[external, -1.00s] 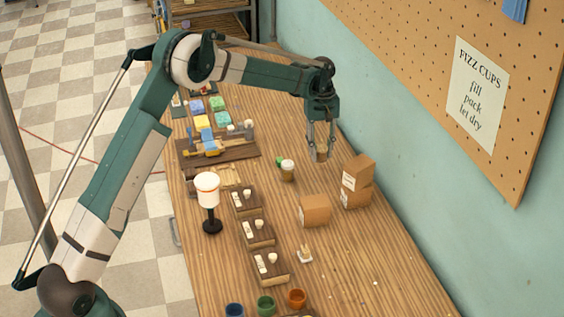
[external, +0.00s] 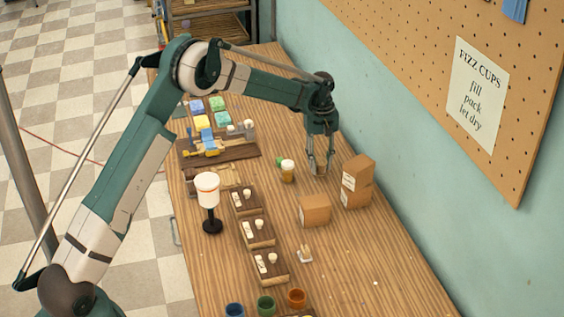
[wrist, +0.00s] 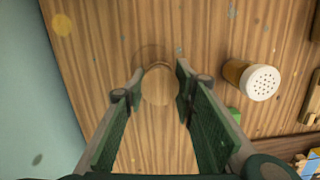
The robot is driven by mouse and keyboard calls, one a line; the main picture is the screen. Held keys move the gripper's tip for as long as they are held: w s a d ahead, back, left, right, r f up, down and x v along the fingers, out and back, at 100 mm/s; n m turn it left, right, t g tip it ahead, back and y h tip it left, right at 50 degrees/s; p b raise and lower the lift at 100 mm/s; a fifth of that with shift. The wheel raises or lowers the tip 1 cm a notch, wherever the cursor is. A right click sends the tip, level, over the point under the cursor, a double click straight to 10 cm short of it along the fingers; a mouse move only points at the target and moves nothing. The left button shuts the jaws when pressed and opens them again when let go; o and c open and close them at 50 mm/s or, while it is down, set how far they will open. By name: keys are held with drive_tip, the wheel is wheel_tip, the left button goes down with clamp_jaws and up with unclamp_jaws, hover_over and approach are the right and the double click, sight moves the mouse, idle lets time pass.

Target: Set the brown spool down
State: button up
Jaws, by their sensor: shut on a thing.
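The brown spool (wrist: 160,85) is between the fingertips of my gripper (wrist: 158,92) in the wrist view, its round top facing the camera. In the external view my gripper (external: 320,166) points down at the far right part of the table, shut on the spool (external: 320,169), which is small and partly hidden by the fingers. The spool is low, at or just above the wood; I cannot tell whether it touches.
A shaker jar with a white holed lid (wrist: 262,82) stands close beside the spool; it also shows in the external view (external: 288,170). A green thing (external: 279,160) sits by it. Bare wood surrounds the spool.

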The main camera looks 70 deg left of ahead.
sight(320, 159)
drive_tip(key=shift+f, duration=0.15)
drive_tip(key=o, duration=0.9)
drive_tip(key=r, duration=0.4)
drive_tip(key=a+r, duration=0.1)
drive_tip(key=r, duration=0.7)
drive_tip(key=shift+w+a+r+p, duration=0.1)
drive_tip(key=shift+a+p, duration=0.1)
drive_tip(key=shift+p, duration=0.1)
idle(0.5)
